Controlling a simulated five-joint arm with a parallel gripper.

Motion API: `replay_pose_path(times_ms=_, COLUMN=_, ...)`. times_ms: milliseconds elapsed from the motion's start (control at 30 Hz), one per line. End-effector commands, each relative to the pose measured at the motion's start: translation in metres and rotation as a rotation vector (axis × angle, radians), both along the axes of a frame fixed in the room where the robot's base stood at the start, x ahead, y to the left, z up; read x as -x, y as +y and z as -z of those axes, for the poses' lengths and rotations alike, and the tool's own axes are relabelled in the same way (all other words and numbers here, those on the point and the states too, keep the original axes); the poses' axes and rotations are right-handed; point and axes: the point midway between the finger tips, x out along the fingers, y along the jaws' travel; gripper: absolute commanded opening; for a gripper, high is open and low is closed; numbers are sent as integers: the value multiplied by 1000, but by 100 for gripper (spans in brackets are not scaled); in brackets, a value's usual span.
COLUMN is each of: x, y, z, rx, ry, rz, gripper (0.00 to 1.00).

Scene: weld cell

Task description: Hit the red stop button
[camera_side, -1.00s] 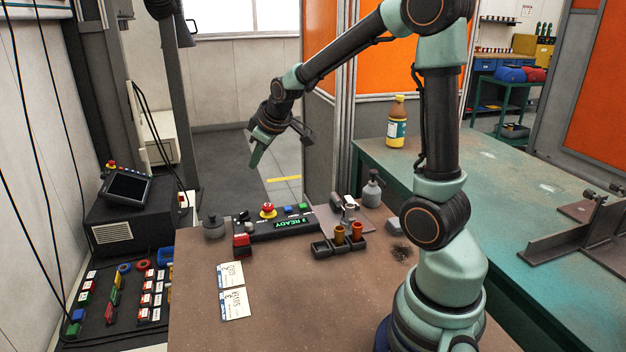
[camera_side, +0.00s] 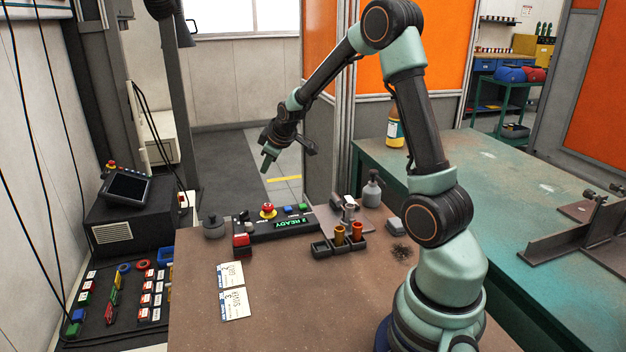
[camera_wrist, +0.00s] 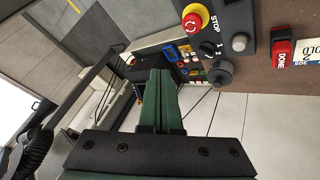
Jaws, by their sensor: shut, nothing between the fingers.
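The red stop button (camera_side: 268,209) is a red mushroom knob on a yellow ring. It sits on the dark control box (camera_side: 285,231) at the back edge of the brown table. In the wrist view the stop button (camera_wrist: 193,20) is at the top, beside the word STOP. My gripper (camera_side: 266,165) is shut and empty, in the air above and beyond the button, apart from it. In the wrist view my gripper (camera_wrist: 160,75) shows as green fingers held together, left of and below the button.
A red DONE block (camera_side: 241,240) stands left of the box, with a dark knobbed pot (camera_side: 213,227) nearby. Cups in a dark holder (camera_side: 340,243), a spray bottle (camera_side: 372,188) and cards (camera_side: 233,290) are on the table. The front of the table is mostly clear.

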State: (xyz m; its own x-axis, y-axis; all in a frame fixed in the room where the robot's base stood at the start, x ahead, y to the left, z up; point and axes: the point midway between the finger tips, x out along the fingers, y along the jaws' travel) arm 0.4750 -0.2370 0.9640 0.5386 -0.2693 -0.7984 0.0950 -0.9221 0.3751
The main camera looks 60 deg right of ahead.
Motion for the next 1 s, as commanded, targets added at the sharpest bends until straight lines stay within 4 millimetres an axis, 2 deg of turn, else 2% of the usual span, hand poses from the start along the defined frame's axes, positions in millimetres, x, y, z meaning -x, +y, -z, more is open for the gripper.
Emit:
replay_pose_path(times_ms=400, x=1, y=1, z=54, rx=-2, ry=5, rz=0, gripper=0)
replay_pose_path(times_ms=600, x=1, y=0, z=73, rx=-2, ry=4, rz=0, gripper=0)
replay_pose_path(times_ms=1000, x=0, y=0, z=82, rx=-1, ry=1, rz=0, gripper=0)
